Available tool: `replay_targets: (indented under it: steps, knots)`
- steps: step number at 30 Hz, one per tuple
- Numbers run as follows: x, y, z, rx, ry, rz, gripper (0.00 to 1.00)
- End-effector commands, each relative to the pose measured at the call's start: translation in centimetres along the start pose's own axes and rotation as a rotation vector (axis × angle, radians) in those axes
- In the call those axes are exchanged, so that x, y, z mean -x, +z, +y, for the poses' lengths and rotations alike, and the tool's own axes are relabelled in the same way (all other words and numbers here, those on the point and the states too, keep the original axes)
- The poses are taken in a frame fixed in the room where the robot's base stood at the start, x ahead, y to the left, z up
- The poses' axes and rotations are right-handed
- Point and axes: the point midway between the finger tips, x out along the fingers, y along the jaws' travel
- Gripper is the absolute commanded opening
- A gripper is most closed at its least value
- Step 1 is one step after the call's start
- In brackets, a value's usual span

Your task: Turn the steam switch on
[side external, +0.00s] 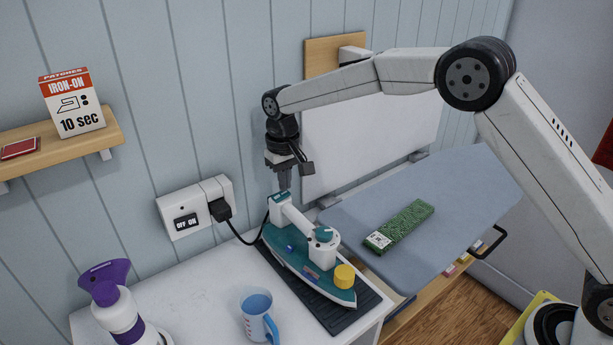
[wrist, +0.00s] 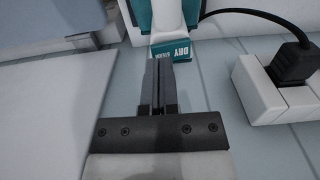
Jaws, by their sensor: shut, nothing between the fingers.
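The iron (side external: 290,250) is white and teal and lies on a dark mat (side external: 370,300) on the white counter. At its end nearest the wall is a teal part (side external: 280,199). In the wrist view this end carries a teal switch (wrist: 174,49) lettered "DRY" and what looks like "STEAM". I cannot tell which way it is set. My gripper (side external: 285,188) is shut and empty, pointing down just above that end. In the wrist view the shut fingertips (wrist: 160,65) appear just short of the lettered switch; contact cannot be told.
A wall socket (side external: 168,218) with an OFF/ON switch holds a black plug (side external: 220,209); its cord runs to the iron. The ironing board (side external: 455,190) bears a green patterned item (side external: 400,226).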

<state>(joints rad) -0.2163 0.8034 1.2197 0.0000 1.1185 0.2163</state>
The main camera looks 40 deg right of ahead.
Motion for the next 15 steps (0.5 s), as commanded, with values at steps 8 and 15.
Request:
replay_targets:
  steps: [8,15]
  knots:
    - [-0.33,0.02,0.00,0.000,0.000,-0.001,0.00]
    - [-0.59,0.02,0.00,0.000,0.000,-0.001,0.00]
